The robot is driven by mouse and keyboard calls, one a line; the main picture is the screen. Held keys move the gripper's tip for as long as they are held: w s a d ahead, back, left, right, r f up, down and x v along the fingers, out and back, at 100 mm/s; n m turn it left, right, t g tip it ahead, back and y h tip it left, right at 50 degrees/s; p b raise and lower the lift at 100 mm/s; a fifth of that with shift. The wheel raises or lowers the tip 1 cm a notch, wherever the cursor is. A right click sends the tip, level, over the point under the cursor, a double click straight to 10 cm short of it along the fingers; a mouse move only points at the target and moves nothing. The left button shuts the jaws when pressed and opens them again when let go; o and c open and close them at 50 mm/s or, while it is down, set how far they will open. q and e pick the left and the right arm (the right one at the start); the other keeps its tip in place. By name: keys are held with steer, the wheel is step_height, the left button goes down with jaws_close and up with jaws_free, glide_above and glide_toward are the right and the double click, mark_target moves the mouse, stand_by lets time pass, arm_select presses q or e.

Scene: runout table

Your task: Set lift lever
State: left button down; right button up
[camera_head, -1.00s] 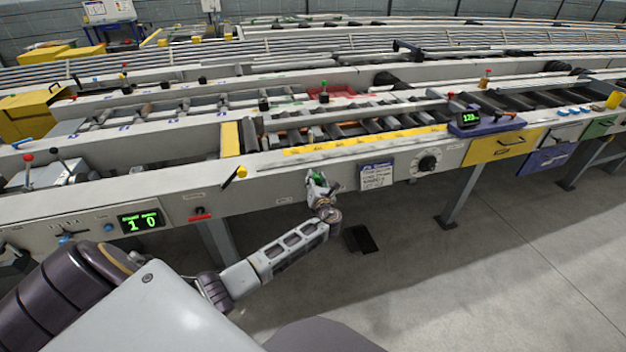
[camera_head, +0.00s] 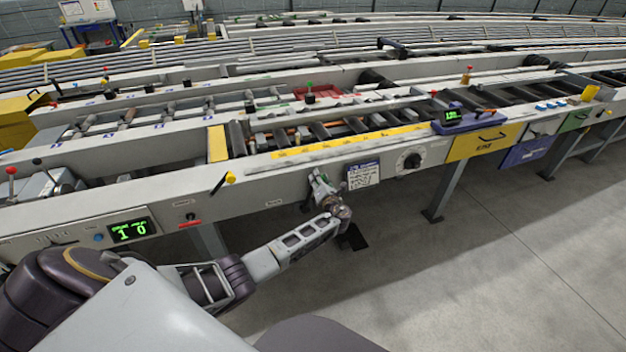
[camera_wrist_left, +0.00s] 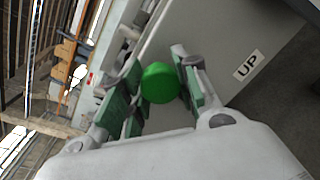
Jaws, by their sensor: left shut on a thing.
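The lift lever shows as a round green knob (camera_wrist_left: 160,83) in the left wrist view, between the green-padded fingers of my left gripper (camera_wrist_left: 158,92). The fingers are shut on the knob. A white label reading "UP" (camera_wrist_left: 249,66) is on the grey panel to its right. In the head view my left gripper (camera_head: 319,184) is at the front face of the runout table (camera_head: 120,195), just left of the white notice (camera_head: 363,175). The knob is hard to make out there. My right gripper is not in view.
To the left are a yellow-knobbed lever (camera_head: 230,178) and a green-lit display (camera_head: 131,230). Open floor (camera_head: 500,240) lies in front on the right.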

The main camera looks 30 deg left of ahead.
arm_select(q)
steer(key=shift+w+d+f+m, duration=0.35)
steer(key=shift+w+d+m, duration=0.15)
steer(key=shift+w+d, duration=0.15)
steer(key=shift+w+d+f+m, duration=0.3)
steer(key=shift+w+d+m, duration=0.1)
steer(key=shift+w, duration=0.05)
steer(key=shift+w+d+f+m+b, duration=0.9)
steer(key=shift+w+d+f+b, duration=0.1)
steer(key=shift+w, duration=0.15)
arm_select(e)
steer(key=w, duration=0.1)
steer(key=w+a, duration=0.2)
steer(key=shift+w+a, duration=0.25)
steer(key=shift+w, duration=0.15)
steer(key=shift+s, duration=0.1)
arm_select(q)
steer(key=shift+g, duration=0.3)
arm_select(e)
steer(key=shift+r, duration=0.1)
